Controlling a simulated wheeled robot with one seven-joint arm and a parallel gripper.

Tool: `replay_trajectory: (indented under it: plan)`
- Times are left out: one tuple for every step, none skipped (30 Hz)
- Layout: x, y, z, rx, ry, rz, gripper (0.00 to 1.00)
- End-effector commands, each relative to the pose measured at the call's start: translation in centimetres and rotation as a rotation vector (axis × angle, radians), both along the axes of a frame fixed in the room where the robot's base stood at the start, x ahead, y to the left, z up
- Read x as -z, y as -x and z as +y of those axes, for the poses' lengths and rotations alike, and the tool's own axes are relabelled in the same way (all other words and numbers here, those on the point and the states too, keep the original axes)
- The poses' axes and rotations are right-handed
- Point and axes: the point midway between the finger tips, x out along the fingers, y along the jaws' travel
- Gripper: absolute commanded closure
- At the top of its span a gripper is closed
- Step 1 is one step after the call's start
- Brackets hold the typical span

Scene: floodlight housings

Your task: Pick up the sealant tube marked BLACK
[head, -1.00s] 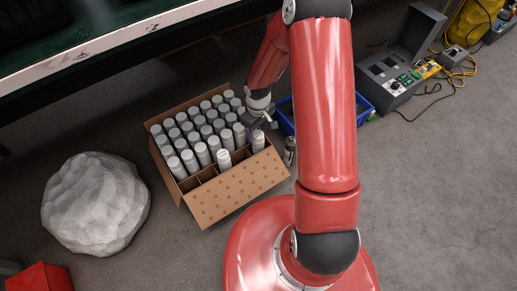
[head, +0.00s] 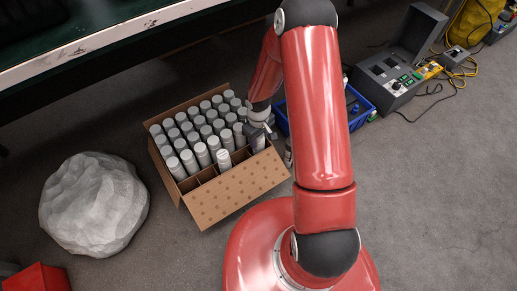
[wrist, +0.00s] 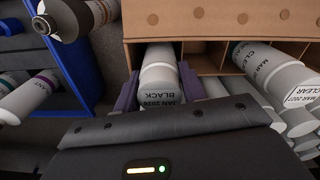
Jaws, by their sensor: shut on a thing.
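The sealant tube marked BLACK (wrist: 158,75) is a white cylinder with dark print, seen end-on in the wrist view, standing in a corner compartment of the carton. My gripper (wrist: 158,92) has its two purple-grey fingers on either side of it and is shut on it. In the head view my gripper (head: 259,133) is at the carton's right corner, covering most of that tube. The cardboard carton (head: 235,193) has several more white tubes in its dividers. A tube marked CLEAR (wrist: 270,68) stands close by, with an empty compartment between.
A blue bin (wrist: 72,70) with tubes is beside the carton. A separate dark-ended tube (wrist: 85,14) is outside the carton. A grey boulder (head: 95,203) is left of it, a red box (head: 40,279) at lower left, and a bench edge (head: 100,48) behind.

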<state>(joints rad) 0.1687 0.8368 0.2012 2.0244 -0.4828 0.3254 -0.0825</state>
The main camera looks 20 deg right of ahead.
Motion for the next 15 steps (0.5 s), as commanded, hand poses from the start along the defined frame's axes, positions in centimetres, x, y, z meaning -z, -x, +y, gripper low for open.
replay_trajectory:
  plan:
    - [-0.01,0.01,0.0,0.0,0.0,0.0,0.83]
    - [-0.01,0.01,0.0,0.0,0.0,0.0,0.87]
    - [-0.01,0.0,0.0,0.0,0.0,0.0,0.92]
    - [-0.01,0.0,0.0,0.0,0.0,0.0,0.96]
    - [-0.01,0.0,0.0,0.0,0.0,0.0,1.0]
    - [-0.01,0.01,0.0,0.0,0.0,0.0,1.0]
    - [-0.01,0.01,0.0,0.0,0.0,0.0,1.0]
    - [-0.06,-0.02,0.0,0.0,0.0,-0.001,1.0]
    - [-0.06,-0.02,0.0,0.0,0.0,-0.001,1.0]
    - [-0.06,-0.02,0.0,0.0,0.0,-0.001,1.0]
    - [-0.06,-0.02,0.0,0.0,0.0,-0.001,1.0]
    - [-0.06,-0.02,0.0,0.0,0.0,-0.001,1.0]
    - [-0.07,-0.02,0.0,0.0,0.0,-0.001,1.0]
    - [-0.1,-0.03,0.01,0.0,0.0,-0.001,1.0]
    - [-0.17,-0.03,0.01,0.0,0.0,-0.001,1.0]
